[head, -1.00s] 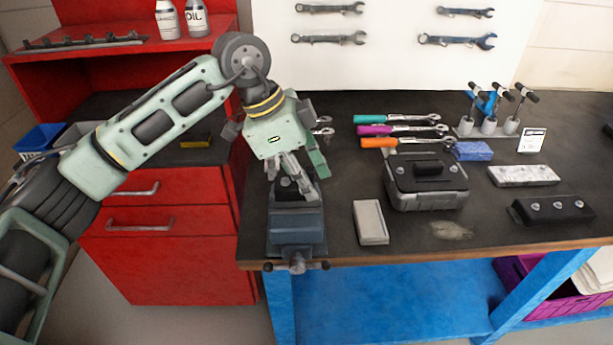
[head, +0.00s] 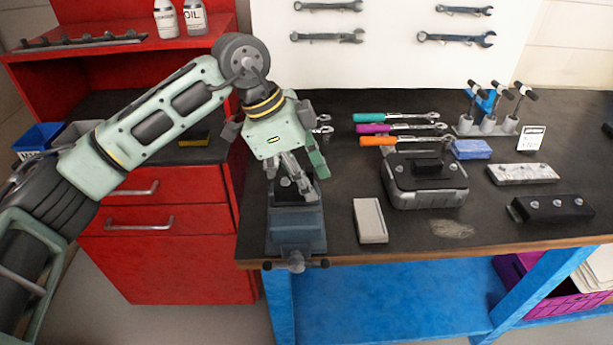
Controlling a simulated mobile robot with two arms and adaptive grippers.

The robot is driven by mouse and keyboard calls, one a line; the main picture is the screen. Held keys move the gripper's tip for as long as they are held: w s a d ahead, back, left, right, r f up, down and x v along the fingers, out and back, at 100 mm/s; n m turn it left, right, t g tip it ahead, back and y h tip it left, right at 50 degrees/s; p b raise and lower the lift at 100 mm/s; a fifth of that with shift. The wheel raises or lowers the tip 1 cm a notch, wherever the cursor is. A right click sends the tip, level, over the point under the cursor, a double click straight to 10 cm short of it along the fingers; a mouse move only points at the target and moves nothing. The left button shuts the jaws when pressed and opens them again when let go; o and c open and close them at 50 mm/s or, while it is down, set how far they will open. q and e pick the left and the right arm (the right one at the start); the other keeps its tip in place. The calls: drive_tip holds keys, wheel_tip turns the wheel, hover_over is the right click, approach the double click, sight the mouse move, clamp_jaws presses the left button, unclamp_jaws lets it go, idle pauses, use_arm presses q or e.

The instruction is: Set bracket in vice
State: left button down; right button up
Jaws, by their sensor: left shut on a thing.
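The blue-grey vice (head: 295,229) stands at the front left edge of the workbench, its screw handle over the edge. My left gripper (head: 291,191) points down just above the back of the vice. It is shut on the bracket, a small dark grey part (head: 285,184) that shows only in bits between the fingers. The fingers hide most of it, and I cannot tell whether it touches the vice jaws. My right gripper is not in view.
A light grey block (head: 370,221) lies right of the vice, with a dark grey case (head: 425,180) beyond it. Several ratchets with coloured handles (head: 385,129) lie behind. A red tool cabinet (head: 165,225) stands left.

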sight(281, 183)
use_arm(q)
drive_tip(key=shift+f+b, duration=0.45)
drive_tip(key=shift+f, duration=0.3)
drive_tip(key=c, duration=1.2)
unclamp_jaws()
drive_tip(key=v, duration=1.2)
